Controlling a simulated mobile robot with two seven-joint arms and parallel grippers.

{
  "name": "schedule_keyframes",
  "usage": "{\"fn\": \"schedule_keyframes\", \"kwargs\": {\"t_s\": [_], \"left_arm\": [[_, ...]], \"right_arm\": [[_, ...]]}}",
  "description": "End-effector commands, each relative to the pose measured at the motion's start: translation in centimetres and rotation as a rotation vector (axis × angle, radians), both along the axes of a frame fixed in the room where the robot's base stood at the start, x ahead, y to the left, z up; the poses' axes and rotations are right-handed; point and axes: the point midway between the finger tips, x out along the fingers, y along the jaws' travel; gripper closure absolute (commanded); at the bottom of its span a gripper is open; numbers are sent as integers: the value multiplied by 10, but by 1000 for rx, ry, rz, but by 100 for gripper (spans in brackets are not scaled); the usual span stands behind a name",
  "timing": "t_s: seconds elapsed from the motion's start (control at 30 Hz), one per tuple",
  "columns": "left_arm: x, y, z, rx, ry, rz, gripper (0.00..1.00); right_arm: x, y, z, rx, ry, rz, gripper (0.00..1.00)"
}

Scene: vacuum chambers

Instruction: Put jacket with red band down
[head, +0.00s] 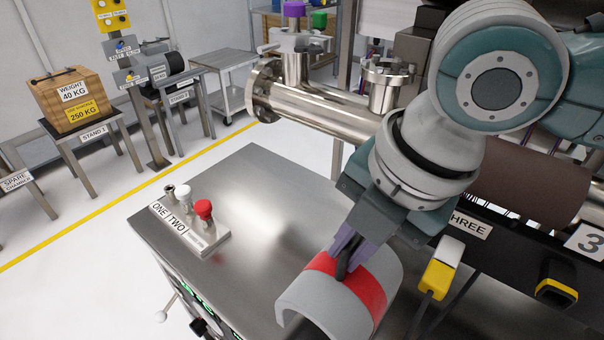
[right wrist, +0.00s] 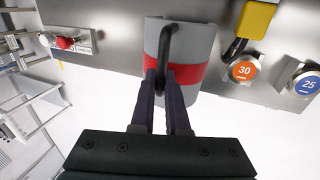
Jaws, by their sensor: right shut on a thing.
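The jacket with red band (head: 377,268) is a grey half-cylinder shell with a red stripe and a dark handle on top. My right gripper (head: 343,262) is shut on its handle, in the lower middle of the head view. The right wrist view also shows the jacket (right wrist: 200,45), with the gripper fingers (right wrist: 167,90) around the dark handle. In the head view the jacket is over the front part of the steel table (head: 265,215); I cannot tell whether it touches the top. My left gripper is not in view.
A block with red and white knobs (head: 195,225) stands on the table's left. A yellow-and-white device (head: 438,270) is close right of the jacket, beside the THREE label (head: 469,225). A steel chamber pipe (head: 325,108) lies behind. The table's middle is clear.

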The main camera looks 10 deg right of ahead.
Motion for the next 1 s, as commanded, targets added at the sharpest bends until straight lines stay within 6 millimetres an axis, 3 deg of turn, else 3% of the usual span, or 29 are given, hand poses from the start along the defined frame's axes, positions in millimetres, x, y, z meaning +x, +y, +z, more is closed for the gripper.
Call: {"fn": "schedule_keyframes", "kwargs": {"t_s": [0.27, 0.67, 0.7, 0.93, 1.0], "left_arm": [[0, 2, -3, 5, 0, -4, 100], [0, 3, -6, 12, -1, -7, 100], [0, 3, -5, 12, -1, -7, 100], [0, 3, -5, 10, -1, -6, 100], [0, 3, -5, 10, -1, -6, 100]], "right_arm": [[-1, 0, -36, 0, 2, -1, 100], [0, 0, -42, 1, -1, 0, 100], [0, 0, -41, 0, 0, 0, 83], [0, 0, -41, -1, 1, 0, 57], [0, 0, -41, -1, 1, 0, 57]]}}
